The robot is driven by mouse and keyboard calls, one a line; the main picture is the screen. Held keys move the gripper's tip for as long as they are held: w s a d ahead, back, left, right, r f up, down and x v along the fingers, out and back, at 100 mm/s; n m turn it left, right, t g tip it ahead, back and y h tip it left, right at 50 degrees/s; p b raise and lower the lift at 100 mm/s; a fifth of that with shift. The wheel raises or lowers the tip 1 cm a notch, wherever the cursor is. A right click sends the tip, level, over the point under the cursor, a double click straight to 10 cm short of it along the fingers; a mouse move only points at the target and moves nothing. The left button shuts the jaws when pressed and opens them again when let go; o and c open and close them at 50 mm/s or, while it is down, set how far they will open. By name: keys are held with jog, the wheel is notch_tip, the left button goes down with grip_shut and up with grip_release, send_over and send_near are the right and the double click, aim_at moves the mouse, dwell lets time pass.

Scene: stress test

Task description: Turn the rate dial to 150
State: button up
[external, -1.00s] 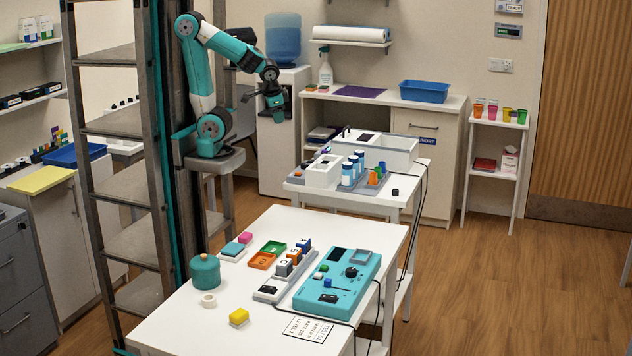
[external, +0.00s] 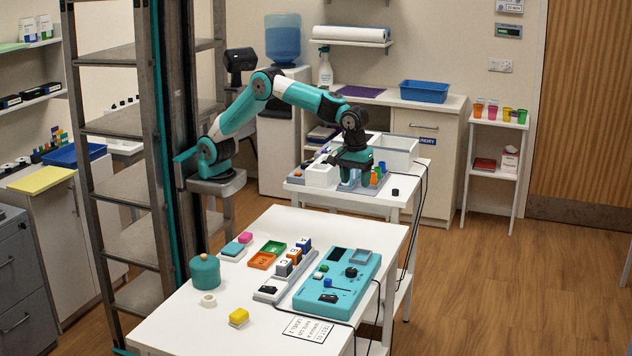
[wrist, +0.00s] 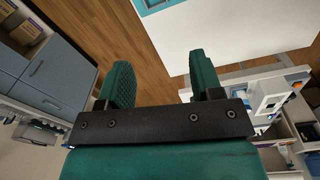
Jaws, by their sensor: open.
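A teal control box (external: 312,300) lies on the front white table. It has a black round dial (external: 351,272), a dark screen (external: 340,254), small green and blue buttons and a black switch. The dial's markings and setting are too small to read. My gripper (external: 354,184) is behind the box, between the two tables as seen, pointing down in front of the back bench. It is well apart from the dial. In the wrist view, its two green fingers (wrist: 161,75) are spread with nothing between them.
Lettered blocks on a grey rack (external: 284,275) stand left of the box. White bins and bottles are on the back bench. A dark cable hangs at the table's right edge.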

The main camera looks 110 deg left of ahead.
jog(key=n+b, duration=0.1)
jog(key=n, duration=0.1)
send_over(351, 269)
notch_tip(351, 269, down, 7)
notch_tip(351, 269, down, 17)
jog(key=shift+p, duration=0.75)
jog(key=c, duration=0.9)
